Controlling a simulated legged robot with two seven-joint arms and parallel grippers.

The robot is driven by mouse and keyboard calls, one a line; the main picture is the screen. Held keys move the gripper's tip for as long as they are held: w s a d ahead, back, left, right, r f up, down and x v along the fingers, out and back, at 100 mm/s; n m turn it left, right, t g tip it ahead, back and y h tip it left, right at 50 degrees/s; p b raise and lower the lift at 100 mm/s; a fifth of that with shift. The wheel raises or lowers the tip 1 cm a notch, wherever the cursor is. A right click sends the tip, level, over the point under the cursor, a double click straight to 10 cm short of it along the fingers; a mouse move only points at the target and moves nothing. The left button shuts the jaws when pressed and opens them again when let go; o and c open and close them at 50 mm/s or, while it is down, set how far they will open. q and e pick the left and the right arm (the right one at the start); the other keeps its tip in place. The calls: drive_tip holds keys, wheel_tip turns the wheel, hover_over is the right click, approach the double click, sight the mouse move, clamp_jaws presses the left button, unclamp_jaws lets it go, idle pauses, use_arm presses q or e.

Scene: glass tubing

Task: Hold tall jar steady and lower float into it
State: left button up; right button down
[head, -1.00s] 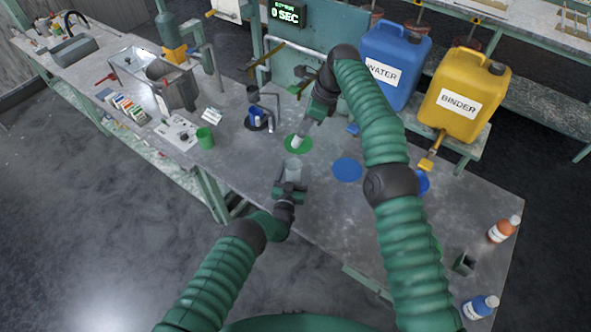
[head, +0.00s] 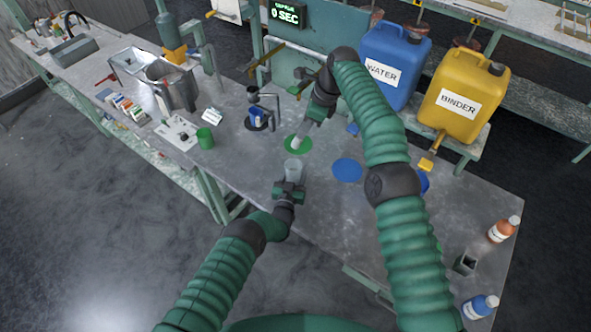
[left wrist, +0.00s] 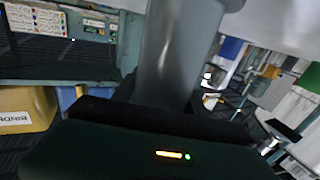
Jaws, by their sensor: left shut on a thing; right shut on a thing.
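The tall jar (head: 293,169) is a clear grey cylinder near the bench's front edge. My left gripper (head: 290,186) is shut on it from the near side. In the left wrist view the jar (left wrist: 170,55) rises upright-looking between the dark jaws, filling the upper middle. My right gripper (head: 306,122) is shut on the float (head: 297,142), a small pale piece pointing down. In the head view the float shows just beyond the jar's mouth, over the green disc (head: 304,149). Its exact height above the jar is hard to tell. The float cannot be made out in the left wrist view.
A blue disc (head: 347,170) lies right of the jar. A green cup (head: 205,138) and a small stand with a blue item (head: 257,116) are to the left. Blue WATER (head: 397,60) and yellow BINDER (head: 462,95) containers stand behind at right.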

wheel_tip(320, 180, down, 11)
drive_tip(key=shift+r, duration=0.15)
drive_tip(key=c, duration=1.3)
unclamp_jaws()
drive_tip(key=v, duration=1.2)
drive_tip(key=shift+d, duration=0.15)
use_arm(q)
drive_tip(key=o, duration=1.5)
drive_tip(key=shift+o, duration=0.2)
